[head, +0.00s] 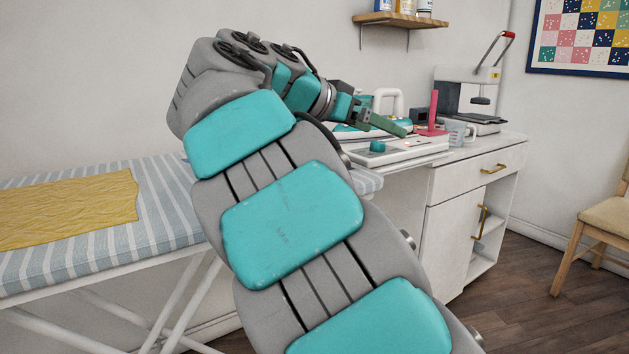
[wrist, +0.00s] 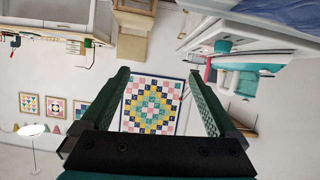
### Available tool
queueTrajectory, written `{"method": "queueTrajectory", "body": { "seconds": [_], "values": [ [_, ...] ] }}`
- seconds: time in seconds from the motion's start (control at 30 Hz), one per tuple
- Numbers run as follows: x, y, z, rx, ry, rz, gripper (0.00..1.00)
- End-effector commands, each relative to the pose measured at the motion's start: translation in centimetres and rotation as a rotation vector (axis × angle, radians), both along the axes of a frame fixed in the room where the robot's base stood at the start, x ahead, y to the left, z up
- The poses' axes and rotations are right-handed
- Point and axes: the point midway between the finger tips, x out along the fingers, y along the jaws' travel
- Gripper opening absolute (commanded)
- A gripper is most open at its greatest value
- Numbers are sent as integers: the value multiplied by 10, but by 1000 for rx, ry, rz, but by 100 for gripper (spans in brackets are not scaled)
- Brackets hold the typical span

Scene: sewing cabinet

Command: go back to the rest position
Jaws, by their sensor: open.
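My gripper (head: 388,123) is at the far end of my raised arm, in front of the cabinet's top in the head view. Its dark green fingers also show in the wrist view (wrist: 160,74), spread wide apart with nothing between them. Beyond them in that view are the wall and a framed patchwork quilt (wrist: 152,105); the room appears upside down. My arm fills the middle of the head view and hides part of the ironing board and cabinet.
The white cabinet (head: 460,184) bears a white-and-grey flat device (head: 400,152), a pink-red stand (head: 433,110), a clear cup (head: 461,132) and a press-like machine (head: 463,97). A striped ironing board (head: 165,215) with yellow cloth (head: 68,208) stands left. A wooden chair (head: 605,217) stands right, with open floor before it.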

Motion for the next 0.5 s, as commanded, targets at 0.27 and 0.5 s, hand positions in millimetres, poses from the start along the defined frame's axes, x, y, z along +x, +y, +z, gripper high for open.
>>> {"method": "queueTrajectory", "body": {
  "seconds": [0.27, 0.5],
  "values": [
    [-16, -36, -27, 7, 146, 0, 95],
    [-46, -79, -71, 46, 344, 25, 95]
  ]
}}
